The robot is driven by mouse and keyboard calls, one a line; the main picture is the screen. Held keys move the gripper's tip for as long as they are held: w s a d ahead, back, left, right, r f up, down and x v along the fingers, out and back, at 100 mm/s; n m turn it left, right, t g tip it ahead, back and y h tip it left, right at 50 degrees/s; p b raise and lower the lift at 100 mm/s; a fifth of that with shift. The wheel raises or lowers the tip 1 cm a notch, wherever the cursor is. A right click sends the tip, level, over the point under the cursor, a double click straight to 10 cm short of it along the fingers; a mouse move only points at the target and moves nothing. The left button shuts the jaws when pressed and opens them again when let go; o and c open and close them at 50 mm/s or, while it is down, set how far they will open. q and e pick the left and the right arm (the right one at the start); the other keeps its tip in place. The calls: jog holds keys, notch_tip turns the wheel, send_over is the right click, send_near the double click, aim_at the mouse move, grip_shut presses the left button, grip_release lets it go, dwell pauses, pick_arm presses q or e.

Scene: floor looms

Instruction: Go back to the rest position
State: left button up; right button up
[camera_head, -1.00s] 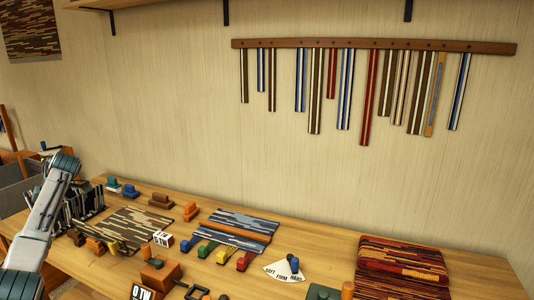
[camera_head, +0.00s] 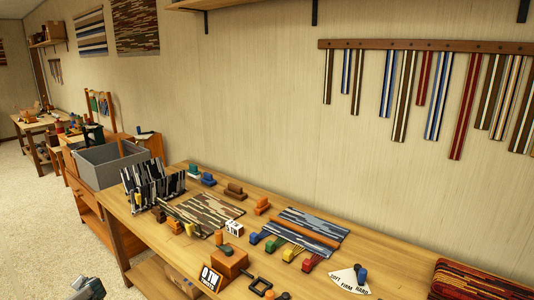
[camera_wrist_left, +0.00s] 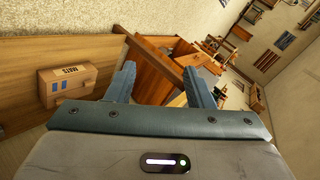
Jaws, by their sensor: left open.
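My left gripper (camera_wrist_left: 160,85) shows in the left wrist view with its two fingers apart and nothing between them. Beyond the fingers are wooden furniture and the carpeted floor. My right gripper is in neither view.
A cardboard box (camera_wrist_left: 68,84) sits on a wooden shelf. Carpet (camera_head: 60,235) lies open at left.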

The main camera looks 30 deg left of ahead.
pick_arm(q)
jog(key=s+f+m+t+h, duration=0.1)
jog(key=s+f+m, duration=0.4)
jog(key=s+m, duration=0.5)
jog(key=s+d+f+n+h, duration=0.1)
jog(key=s+d+f+n, duration=0.15)
jog(key=d+f, duration=0.55)
jog(key=s+d+f+n+h, duration=0.15)
jog(key=s+d+f, duration=0.25)
jog(key=d+f, duration=0.45)
jog(key=s+d+f+h, duration=0.1)
jog(key=d+f, duration=0.5)
jog(key=d, duration=1)
jog(key=s+d+f+n+h+b, duration=0.1)
jog(key=d+f, duration=0.6)
jog(key=d, duration=0.9)
jog(key=s+d+f+n+g+h, duration=0.1)
jog(key=s+d+f+h, duration=0.2)
jog(key=d, duration=1.4)
notch_tip(320, 180, down, 4)
jog(key=shift+s+f+h+b, duration=0.2)
jog(key=shift+f+h+b, duration=0.1)
jog(key=shift+h, duration=0.55)
jog(key=shift+r, duration=0.1)
